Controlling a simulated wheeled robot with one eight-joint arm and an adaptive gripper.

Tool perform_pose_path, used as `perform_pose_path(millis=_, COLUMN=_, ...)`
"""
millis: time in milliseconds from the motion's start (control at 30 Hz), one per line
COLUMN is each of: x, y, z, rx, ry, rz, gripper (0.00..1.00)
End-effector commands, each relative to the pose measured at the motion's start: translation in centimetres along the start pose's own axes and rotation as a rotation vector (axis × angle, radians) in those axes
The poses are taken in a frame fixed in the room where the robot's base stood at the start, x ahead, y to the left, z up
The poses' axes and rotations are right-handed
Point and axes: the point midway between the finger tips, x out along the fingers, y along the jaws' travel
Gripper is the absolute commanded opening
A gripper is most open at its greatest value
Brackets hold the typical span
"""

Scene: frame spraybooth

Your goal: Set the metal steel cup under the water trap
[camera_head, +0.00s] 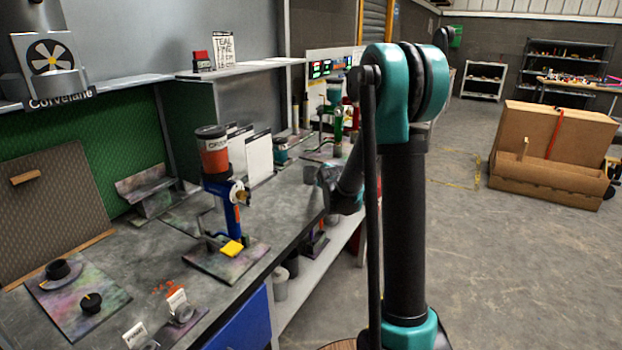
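My arm stands across the middle of the view, and its end, my gripper (328,178), is low over the right edge of the workbench. Its fingers are small and partly hidden by my own arm, so I cannot tell whether they are open or hold something. Farther back, an upright fitting with green and yellow parts (337,124) stands on the bench beside my arm. It may hold the water trap, but the detail is too small to tell.
Grey containers (280,283) stand on the lower shelf. A cardboard box (553,150) is on the floor at right.

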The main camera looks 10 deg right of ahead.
Motion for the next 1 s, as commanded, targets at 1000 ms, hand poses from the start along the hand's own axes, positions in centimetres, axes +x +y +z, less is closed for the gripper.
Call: perform_pose_path(millis=1000, x=-0.14, y=0.08, z=-0.04, rx=0.0, ry=-0.002, rz=-0.003, gripper=0.0)
